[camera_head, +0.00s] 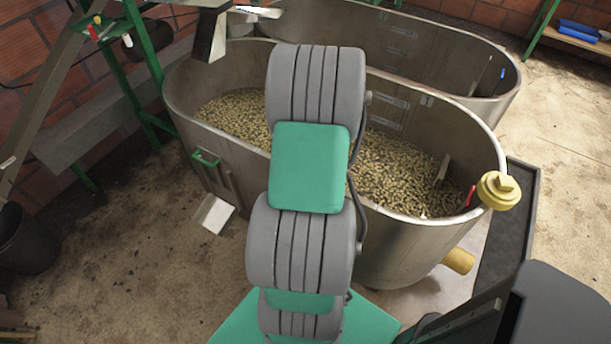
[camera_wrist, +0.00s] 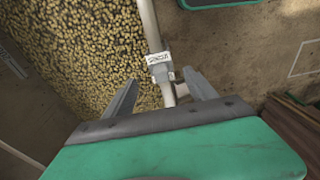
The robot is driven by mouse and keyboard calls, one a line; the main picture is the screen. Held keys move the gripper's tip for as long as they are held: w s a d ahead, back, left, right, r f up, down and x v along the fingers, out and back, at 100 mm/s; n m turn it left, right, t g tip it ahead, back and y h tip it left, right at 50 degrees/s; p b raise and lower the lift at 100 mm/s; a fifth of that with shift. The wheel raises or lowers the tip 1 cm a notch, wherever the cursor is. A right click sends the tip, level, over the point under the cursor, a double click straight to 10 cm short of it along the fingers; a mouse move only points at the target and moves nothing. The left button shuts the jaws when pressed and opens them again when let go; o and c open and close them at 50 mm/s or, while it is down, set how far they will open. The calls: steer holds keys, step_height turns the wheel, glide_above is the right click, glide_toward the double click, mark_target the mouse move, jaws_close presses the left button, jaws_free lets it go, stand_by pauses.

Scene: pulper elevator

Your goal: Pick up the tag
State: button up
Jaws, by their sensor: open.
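The tag (camera_wrist: 158,57) is a small white piece with dark print in the wrist view. It sits at a pale rim (camera_wrist: 150,30) that runs down the picture, with a small grey piece just below it. My gripper (camera_wrist: 161,90) is open, with one finger on each side of the rim. The tag shows between and a little beyond the fingertips, and nothing is held. Whether a finger touches the rim, I cannot tell. In the head view my arm hides the gripper, and I cannot make out the tag.
A steel tank (camera_head: 420,240) full of pale beans (camera_head: 385,165) lies around my arm. A second tank (camera_head: 440,50) stands behind it. A yellow valve (camera_head: 498,191) sits at the right rim. A green frame (camera_head: 140,60) stands at left. The floor (camera_head: 130,240) at lower left is largely clear.

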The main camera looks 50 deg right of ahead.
steer(key=f, duration=0.4)
steer(key=w+f+p, duration=0.1)
steer(key=f, duration=0.1)
steer(key=shift+a+f, duration=0.15)
steer(key=shift+f, duration=0.25)
jaws_close()
steer(key=shift+r, duration=0.15)
